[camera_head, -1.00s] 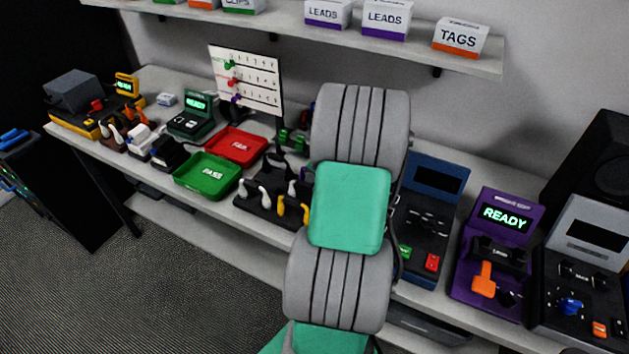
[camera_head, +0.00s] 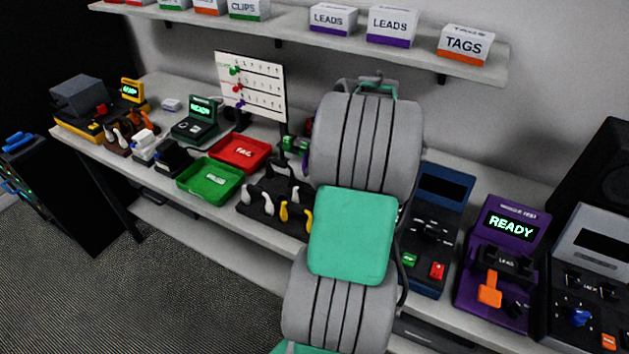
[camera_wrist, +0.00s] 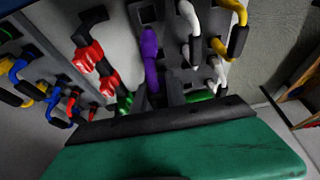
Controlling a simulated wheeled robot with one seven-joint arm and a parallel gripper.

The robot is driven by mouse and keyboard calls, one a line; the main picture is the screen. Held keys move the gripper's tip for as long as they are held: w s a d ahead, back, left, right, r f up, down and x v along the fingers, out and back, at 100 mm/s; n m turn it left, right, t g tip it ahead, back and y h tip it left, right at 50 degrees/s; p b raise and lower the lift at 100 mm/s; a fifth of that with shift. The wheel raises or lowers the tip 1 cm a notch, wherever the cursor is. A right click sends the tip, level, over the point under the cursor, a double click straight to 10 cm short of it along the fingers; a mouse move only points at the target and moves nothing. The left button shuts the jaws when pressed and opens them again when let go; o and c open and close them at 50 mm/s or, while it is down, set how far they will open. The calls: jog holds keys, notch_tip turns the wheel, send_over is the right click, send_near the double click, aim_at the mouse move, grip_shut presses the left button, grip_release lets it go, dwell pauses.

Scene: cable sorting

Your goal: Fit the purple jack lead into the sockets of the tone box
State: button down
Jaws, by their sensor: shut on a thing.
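The purple jack lead (camera_wrist: 150,50) is in the wrist view, with its purple end pointing away from my gripper. My gripper (camera_wrist: 156,94) is shut on it, its dark fingers either side of the lower part. The head view hides my fingers and the lead behind my arm. A purple tester box (camera_head: 502,250) stands at the right of the bench, with a lit READY display, a black lead holder and an orange lever. Its label is too small to read surely, so I cannot tell whether it is the tone box. My gripper is left of this box.
A dark rack (camera_head: 262,212) with white and yellow leads stands left of my arm. A green tray (camera_head: 212,196) and a red tray (camera_head: 262,150) lie farther left. A blue tester (camera_head: 418,275) and a grey tester (camera_head: 588,245) flank the purple box. A shelf (camera_head: 300,38) hangs above.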

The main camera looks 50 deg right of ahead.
jog(key=shift+r+p, duration=1.2)
jog(key=shift+r, duration=1.45)
